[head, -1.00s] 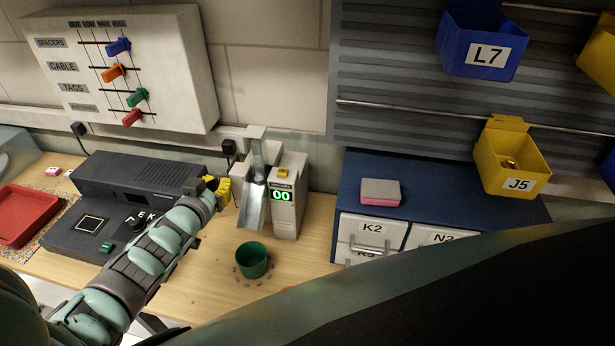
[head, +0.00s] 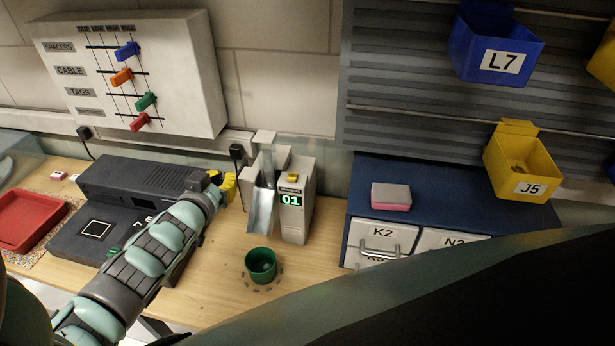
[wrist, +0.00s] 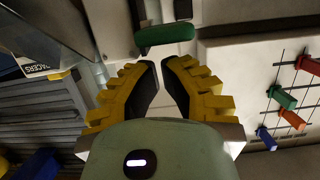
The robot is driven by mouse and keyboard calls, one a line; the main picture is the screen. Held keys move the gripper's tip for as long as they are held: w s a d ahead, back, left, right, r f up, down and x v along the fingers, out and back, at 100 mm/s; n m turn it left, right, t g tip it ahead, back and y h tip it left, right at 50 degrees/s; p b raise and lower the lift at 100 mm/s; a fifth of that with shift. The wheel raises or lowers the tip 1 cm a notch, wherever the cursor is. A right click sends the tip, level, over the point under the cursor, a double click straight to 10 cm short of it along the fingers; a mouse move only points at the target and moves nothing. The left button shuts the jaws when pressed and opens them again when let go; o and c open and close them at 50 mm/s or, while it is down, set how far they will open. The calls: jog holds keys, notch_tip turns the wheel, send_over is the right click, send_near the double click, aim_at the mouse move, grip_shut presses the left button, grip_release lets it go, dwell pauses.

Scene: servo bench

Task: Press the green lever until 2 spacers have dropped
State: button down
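The green lever (wrist: 165,37) lies just beyond my fingertips in the wrist view. I cannot tell if they touch it. It is hidden in the head view. My gripper (wrist: 161,62) has its yellow fingers drawn together with a narrow gap between the tips and nothing held. In the head view my gripper (head: 229,187) is at the left side of the dispenser (head: 296,215). The dispenser's green display (head: 291,199) reads 01. A metal chute (head: 262,212) slopes down toward a green cup (head: 260,268). Something small and pale shows inside the cup.
A dark console (head: 135,190) lies under my arm, with a red tray (head: 28,222) to its left. A wall panel with coloured sliders (head: 170,75) is above. A blue cabinet (head: 440,195) stands at right, with a pink-and-grey block (head: 391,197) on it.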

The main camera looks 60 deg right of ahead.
jog(key=b+v, duration=0.1)
jog(key=v, duration=0.8)
jog(key=shift+s+a+f, duration=0.25)
jog(key=shift+s+f, duration=0.05)
jog(key=shift+f, duration=0.05)
dwell(1.2)
